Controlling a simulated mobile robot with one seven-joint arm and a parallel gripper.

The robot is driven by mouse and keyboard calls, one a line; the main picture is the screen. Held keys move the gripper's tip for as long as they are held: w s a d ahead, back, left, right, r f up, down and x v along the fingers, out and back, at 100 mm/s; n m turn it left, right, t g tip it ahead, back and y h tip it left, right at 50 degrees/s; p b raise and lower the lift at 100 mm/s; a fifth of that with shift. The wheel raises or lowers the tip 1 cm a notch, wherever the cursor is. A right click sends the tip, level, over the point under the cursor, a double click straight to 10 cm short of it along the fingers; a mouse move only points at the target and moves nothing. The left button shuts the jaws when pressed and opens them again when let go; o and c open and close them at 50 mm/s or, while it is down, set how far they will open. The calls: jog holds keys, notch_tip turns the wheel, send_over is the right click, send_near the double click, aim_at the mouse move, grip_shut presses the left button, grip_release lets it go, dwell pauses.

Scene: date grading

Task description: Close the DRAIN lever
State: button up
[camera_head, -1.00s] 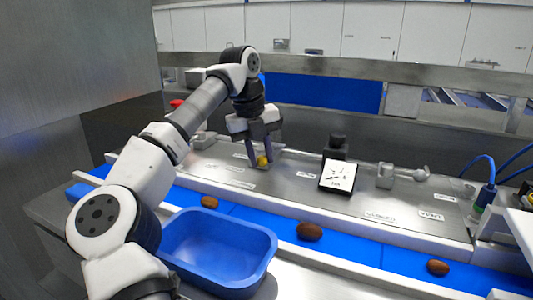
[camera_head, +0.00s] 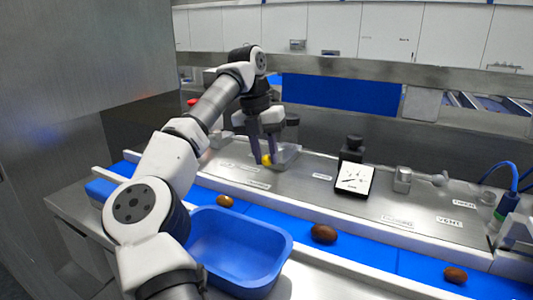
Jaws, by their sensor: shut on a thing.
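My gripper (camera_head: 265,159) is shut on a small yellow knob (camera_head: 266,160) at the left part of the steel panel (camera_head: 300,185). The knob looks like the end of a lever, but its arm and pivot are hidden or too small to make out. Several small white labels lie on the panel near it, too small to read, so I cannot tell which is DRAIN. A grey lever (camera_head: 425,178) with a rounded end lies on the right of the panel, apart from my gripper.
A clear box (camera_head: 289,155) sits just right of my gripper. A blue bin (camera_head: 240,245) is in front, beside a blue belt (camera_head: 285,222) carrying brown dates (camera_head: 324,234). Blue hoses (camera_head: 515,175) rise at the right.

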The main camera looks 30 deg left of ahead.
jog(key=o, duration=1)
